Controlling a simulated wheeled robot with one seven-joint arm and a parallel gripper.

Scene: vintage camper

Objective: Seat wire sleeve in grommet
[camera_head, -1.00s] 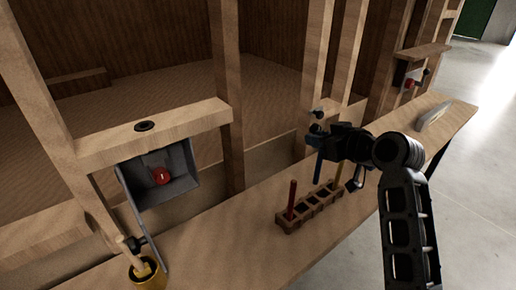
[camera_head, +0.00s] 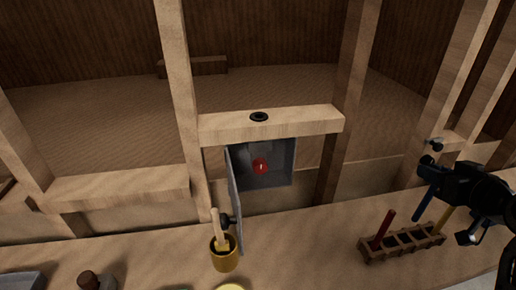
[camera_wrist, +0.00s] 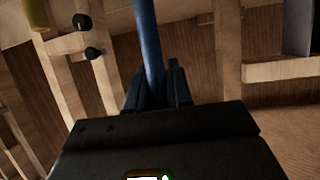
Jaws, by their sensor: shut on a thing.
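My gripper (camera_head: 432,182) is at the right of the head view, shut on a blue sleeve (camera_head: 423,207). The sleeve hangs tilted, its lower end just above the wooden rack (camera_head: 372,254); in the head view it looks clear of the rack. In the wrist view the blue sleeve (camera_wrist: 148,45) runs up from between the dark fingers (camera_wrist: 155,88). A red sleeve (camera_head: 384,227) and a yellow one (camera_head: 444,219) stand in the rack. A black ring grommet (camera_head: 259,117) sits on the crossbeam (camera_head: 315,121), well left of my gripper.
Below the crossbeam is an open grey box (camera_head: 284,170) with a red button (camera_head: 260,167) and its door (camera_head: 234,200) swung out. A yellow cup (camera_head: 224,260) with a wooden-handled tool (camera_head: 215,228) stands near the door. Upright studs (camera_head: 178,90) flank the grommet.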

